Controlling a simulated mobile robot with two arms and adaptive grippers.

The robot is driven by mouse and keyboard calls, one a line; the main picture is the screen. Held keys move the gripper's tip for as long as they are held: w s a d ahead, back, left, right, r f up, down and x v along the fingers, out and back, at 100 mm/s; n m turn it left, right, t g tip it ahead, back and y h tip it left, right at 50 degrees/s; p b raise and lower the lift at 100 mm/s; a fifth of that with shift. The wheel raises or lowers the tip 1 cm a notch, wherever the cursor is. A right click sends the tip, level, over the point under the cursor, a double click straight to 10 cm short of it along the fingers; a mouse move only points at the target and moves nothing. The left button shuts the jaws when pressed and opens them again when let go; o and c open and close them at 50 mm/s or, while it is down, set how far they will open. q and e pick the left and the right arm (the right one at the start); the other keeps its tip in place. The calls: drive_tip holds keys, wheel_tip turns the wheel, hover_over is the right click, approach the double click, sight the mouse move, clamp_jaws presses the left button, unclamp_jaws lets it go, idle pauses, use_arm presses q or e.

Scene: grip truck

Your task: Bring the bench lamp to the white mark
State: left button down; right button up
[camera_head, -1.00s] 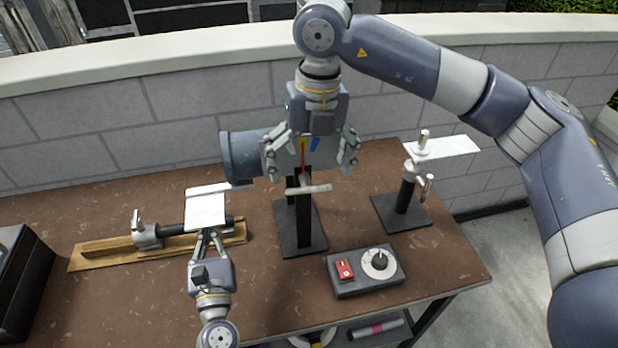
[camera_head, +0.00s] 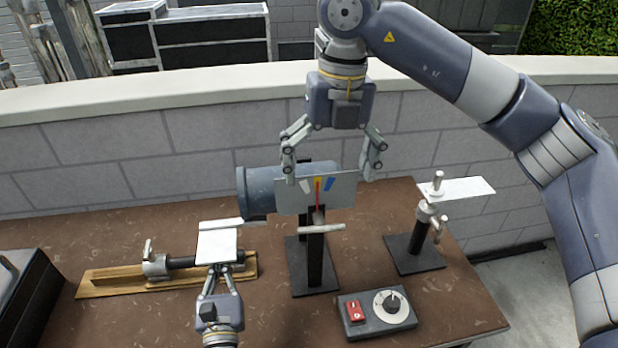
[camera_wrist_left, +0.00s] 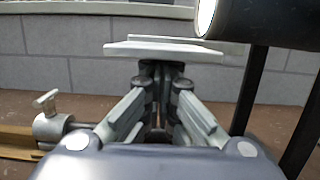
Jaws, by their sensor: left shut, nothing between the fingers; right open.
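The bench lamp appears to be the blue-grey cylinder (camera_head: 262,188) on a dark stand; its bright front end (camera_wrist_left: 206,18) shows in the left wrist view. Below and in front is a grey plate (camera_head: 346,192) with a white mark (camera_head: 305,186), a yellow mark and a blue mark (camera_head: 329,184). A red pointer stands at the yellow mark. My right gripper (camera_head: 332,172) is open, its fingers spread near the plate's upper edge. My left gripper (camera_head: 217,268) is shut and empty, just in front of a white square plate (camera_head: 217,246); whether they touch is unclear.
A control box (camera_head: 377,315) with a red switch and a knob sits at the front right. A clamp stand (camera_head: 413,252) with a white plate is at the right. A wooden rail (camera_head: 118,284) lies at the left. A low wall runs behind the table.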

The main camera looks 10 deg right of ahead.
drive_tip(key=shift+f, duration=0.1)
drive_tip(key=shift+f+b, duration=2.3)
drive_tip(key=shift+b, duration=0.1)
use_arm(q)
drive_tip(key=f, duration=0.1)
drive_tip(key=d+f, duration=0.1)
drive_tip(key=f, duration=0.1)
drive_tip(key=d+f, duration=0.1)
drive_tip(key=shift+f, duration=0.25)
use_arm(e)
drive_tip(key=shift+f, duration=0.15)
use_arm(q)
drive_tip(key=shift+f, duration=0.1)
use_arm(e)
drive_tip(key=shift+f, duration=0.1)
